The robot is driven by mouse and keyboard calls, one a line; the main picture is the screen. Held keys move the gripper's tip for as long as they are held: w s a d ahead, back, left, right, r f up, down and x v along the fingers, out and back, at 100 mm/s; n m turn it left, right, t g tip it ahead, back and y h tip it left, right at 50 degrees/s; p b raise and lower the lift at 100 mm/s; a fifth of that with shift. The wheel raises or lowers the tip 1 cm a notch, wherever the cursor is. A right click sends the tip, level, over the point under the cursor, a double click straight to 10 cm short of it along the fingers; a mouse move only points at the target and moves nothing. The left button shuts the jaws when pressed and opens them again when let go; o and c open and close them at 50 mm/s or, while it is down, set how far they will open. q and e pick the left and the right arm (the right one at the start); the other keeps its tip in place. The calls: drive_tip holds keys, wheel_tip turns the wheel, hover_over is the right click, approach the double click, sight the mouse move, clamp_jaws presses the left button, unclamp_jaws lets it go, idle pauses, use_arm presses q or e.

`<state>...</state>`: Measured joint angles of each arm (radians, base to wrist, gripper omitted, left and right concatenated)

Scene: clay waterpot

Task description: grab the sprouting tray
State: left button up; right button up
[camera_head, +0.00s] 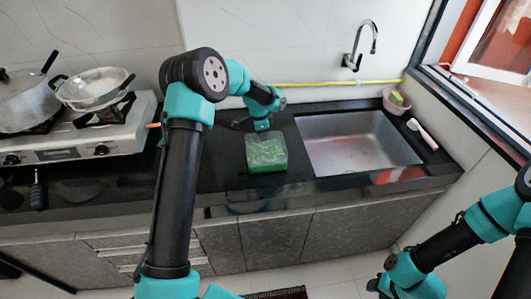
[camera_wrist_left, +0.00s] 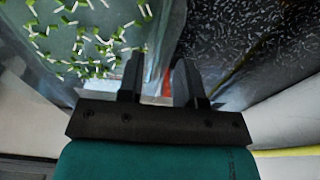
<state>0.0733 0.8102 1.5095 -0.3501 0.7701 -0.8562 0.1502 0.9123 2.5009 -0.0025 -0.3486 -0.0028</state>
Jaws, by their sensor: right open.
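The sprouting tray (camera_head: 266,152) is a clear-walled box with green sprouts, on the black counter left of the sink. In the left wrist view its sprouts (camera_wrist_left: 85,35) fill the upper left. My left gripper (camera_head: 262,124) is at the tray's far side. In the left wrist view its two dark fingers (camera_wrist_left: 158,80) stand apart, and the tray's clear wall seems to run between them; I cannot tell whether they touch it. My right gripper (camera_head: 380,287) is low at the bottom right, in front of the cabinets and far from the tray; its fingers show poorly.
A metal sink (camera_head: 358,145) with a faucet (camera_head: 360,47) is to the right of the tray. A pink bowl (camera_head: 397,101) and a brush (camera_head: 422,134) lie beyond it. A stove (camera_head: 75,140) with a pot (camera_head: 28,98) and a pan (camera_head: 97,88) stands at left. Counter around the tray is clear.

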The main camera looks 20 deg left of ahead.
use_arm(q)
drive_tip(key=shift+c, duration=0.4)
clamp_jaws()
